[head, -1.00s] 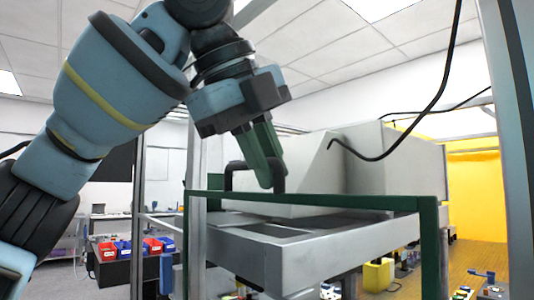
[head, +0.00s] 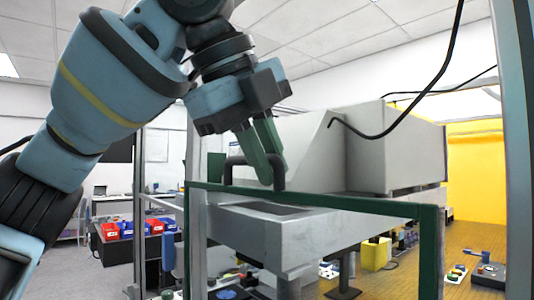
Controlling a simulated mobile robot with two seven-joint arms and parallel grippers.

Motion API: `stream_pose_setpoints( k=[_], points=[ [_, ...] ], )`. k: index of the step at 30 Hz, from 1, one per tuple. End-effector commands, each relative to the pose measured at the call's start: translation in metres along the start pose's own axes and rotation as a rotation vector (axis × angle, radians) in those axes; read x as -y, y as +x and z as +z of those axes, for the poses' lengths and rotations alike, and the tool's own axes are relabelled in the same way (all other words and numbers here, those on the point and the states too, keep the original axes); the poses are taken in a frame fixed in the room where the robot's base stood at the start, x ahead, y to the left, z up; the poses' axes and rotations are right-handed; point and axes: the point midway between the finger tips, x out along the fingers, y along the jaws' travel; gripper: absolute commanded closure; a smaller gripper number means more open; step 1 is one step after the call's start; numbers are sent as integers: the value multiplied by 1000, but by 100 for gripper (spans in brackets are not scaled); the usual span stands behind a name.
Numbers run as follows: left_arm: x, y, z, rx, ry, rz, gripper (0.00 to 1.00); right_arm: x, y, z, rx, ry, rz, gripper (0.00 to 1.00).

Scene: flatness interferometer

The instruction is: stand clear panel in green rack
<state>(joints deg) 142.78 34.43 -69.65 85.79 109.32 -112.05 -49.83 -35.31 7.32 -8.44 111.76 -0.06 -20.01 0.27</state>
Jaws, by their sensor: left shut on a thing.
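The clear panel (head: 330,201) is a see-through sheet with a dark green edge along its top and sides. A black loop handle (head: 231,172) rises from its top edge. My left gripper (head: 271,170), with green fingers, comes down from above and is shut on this handle. The panel hangs upright in front of me, and its lower part is out of view. The machine and floor show through it. My right gripper is not in view. I cannot make out the green rack.
A large grey-white machine (head: 300,150) with a flat grey bed (head: 290,235) stands behind the panel. A black cable (head: 420,95) hangs at upper right. Red and blue bins (head: 125,229) sit on a dark bench at left. A yellow block (head: 376,253) stands beyond the bed.

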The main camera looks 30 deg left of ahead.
Motion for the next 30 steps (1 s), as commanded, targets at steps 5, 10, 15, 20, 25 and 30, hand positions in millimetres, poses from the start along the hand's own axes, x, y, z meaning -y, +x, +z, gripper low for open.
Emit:
stream_pose_setpoints(
  k=[5,10,15,20,25,30],
  points=[
    [0,-1,0,0,0,-6,100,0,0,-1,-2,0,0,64],
    [-3,3,0,0,1,-5,100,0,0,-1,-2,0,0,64],
    [-5,7,-1,0,1,-6,100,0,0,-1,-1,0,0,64],
    [-8,11,-1,0,0,-6,100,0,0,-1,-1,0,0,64],
    [-10,16,0,-1,0,-6,100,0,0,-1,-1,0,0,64],
    [-13,20,-1,0,1,-7,100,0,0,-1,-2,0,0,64]
  ],
)
